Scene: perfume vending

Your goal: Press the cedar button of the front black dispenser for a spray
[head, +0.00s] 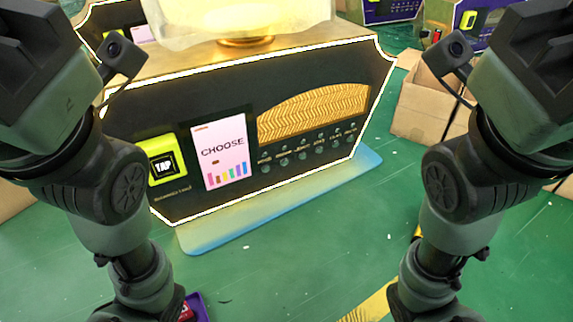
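The front black dispenser (220,120) stands ahead of me, tilted in the picture, with a glowing white outline around its dark front. Two rows of small round buttons (304,148) run below a gold wavy panel (314,113). Their labels are too small to read, so I cannot tell which is cedar. A pale screen (222,150) reads "CHOOSE" above coloured bars. A yellow-green "TAP" reader (162,160) is at its left. Both my arms reach down past the bottom edge, left and right of the dispenser. Neither gripper shows.
The dispenser stands on a blue base (225,234) on a green floor (300,275). A cardboard box (421,104) is to the right. Other dark dispensers (390,10) stand behind. A purple object (196,305) lies near my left arm. The floor in front is mostly clear.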

